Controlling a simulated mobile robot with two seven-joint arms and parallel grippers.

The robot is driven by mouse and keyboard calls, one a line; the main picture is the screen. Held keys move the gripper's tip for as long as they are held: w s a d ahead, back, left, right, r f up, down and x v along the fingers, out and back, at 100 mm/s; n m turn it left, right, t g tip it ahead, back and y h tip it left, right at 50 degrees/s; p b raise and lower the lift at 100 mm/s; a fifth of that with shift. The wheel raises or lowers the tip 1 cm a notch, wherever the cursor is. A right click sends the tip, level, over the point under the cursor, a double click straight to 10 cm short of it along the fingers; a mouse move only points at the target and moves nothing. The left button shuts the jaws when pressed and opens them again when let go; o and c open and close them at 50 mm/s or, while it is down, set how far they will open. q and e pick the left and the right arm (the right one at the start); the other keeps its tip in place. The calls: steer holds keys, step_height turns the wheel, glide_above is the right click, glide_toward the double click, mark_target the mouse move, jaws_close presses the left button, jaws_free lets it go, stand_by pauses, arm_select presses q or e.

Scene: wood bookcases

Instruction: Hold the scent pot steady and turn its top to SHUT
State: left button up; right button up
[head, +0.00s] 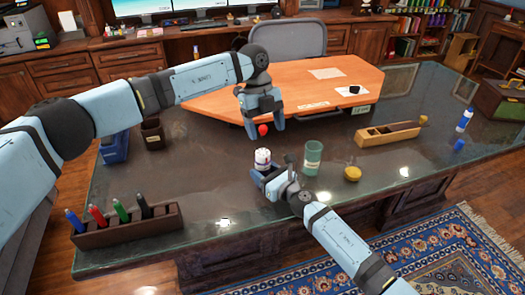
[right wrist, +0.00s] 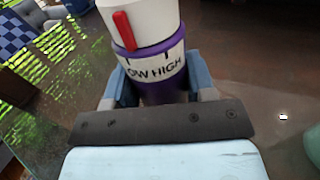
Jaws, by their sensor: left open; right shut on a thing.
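The scent pot (head: 262,158) is white with a purple band and stands upright on the glass-topped desk. In the right wrist view the pot (right wrist: 152,65) has a white top with a red pointer (right wrist: 124,31) and a label reading "OW HIGH", partly cut off. The pointer sits above the "OW" end; no SHUT mark shows. My right gripper (head: 263,174) is shut on the pot's lower body; its fingers (right wrist: 158,88) are on both sides. My left gripper (head: 264,126) is open, pointing down above and behind the pot, apart from it.
A green glass (head: 313,160) and yellow round thing (head: 352,174) stand right of the pot. A wooden box (head: 388,135) lies farther right. A pen rack (head: 128,225) stands front left.

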mark_target(263, 152)
arm_select(q)
steer(key=f+t, duration=0.1)
steer(key=f, duration=0.2)
steer(key=w+f+t+y, duration=0.1)
steer(key=f, duration=0.2)
steer(key=f+m+t+y, duration=0.1)
steer(key=f, duration=0.2)
steer(key=shift+w+a+f, duration=0.35)
steer(key=shift+w+f, duration=0.05)
steer(key=c, duration=0.9)
